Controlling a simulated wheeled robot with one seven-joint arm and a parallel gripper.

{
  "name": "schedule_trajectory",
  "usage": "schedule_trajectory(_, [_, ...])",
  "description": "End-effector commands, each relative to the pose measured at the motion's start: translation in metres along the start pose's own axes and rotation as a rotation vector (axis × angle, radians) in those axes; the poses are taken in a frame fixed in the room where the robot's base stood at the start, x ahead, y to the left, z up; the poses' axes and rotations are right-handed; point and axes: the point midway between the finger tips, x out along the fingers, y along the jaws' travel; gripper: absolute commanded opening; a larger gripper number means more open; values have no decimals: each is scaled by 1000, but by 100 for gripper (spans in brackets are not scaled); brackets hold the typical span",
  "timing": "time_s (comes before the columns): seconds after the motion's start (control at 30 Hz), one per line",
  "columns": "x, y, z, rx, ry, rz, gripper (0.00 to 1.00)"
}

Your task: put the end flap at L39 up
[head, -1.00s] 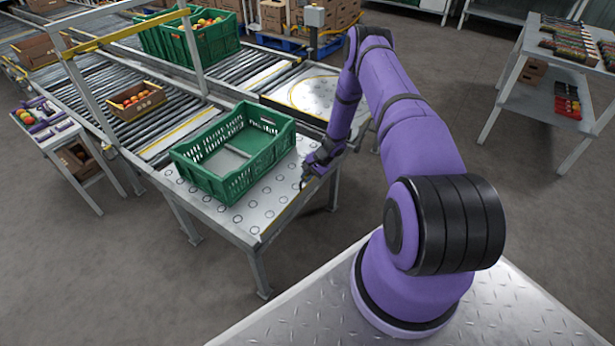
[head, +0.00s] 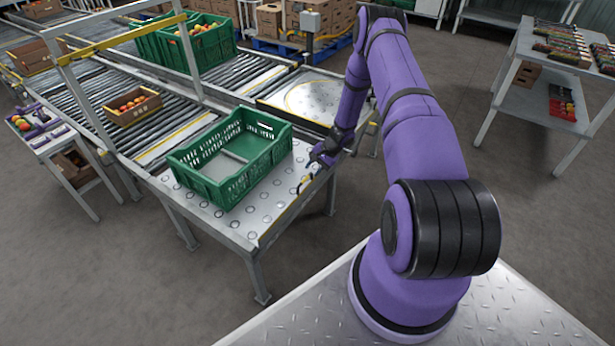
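The ball-transfer table (head: 240,225) stands at the end of the roller line. Along its right edge runs a narrow strip with yellow marking (head: 284,217), which may be the end flap; I cannot tell its angle, and no L39 label is readable. A small dark and yellow handle-like piece (head: 305,184) stands at this edge. My gripper (head: 316,161) is just above and beyond that piece, near the table's far right corner, and appears apart from it. Its fingers are too small and dark to tell whether they are open or shut.
An empty green crate (head: 232,190) sits on the table, close to my gripper. A cardboard box of tomatoes (head: 118,112) stands on the rollers behind. A yellow-edged plate (head: 312,100) lies beyond. A grey shelf rack (head: 508,85) stands at right. The floor between is clear.

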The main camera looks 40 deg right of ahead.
Motion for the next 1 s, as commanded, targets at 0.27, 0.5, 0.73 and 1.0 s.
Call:
schedule_trajectory(0.27, [-32, 0, 0, 0, 1, 0, 36])
schedule_trajectory(0.5, [-35, 0, 0, 1, 0, 0, 36])
schedule_trajectory(0.73, [-35, 0, 0, 1, 0, 0, 36])
schedule_trajectory(1.0, [-43, -9, 3, -17, 3, 2, 36])
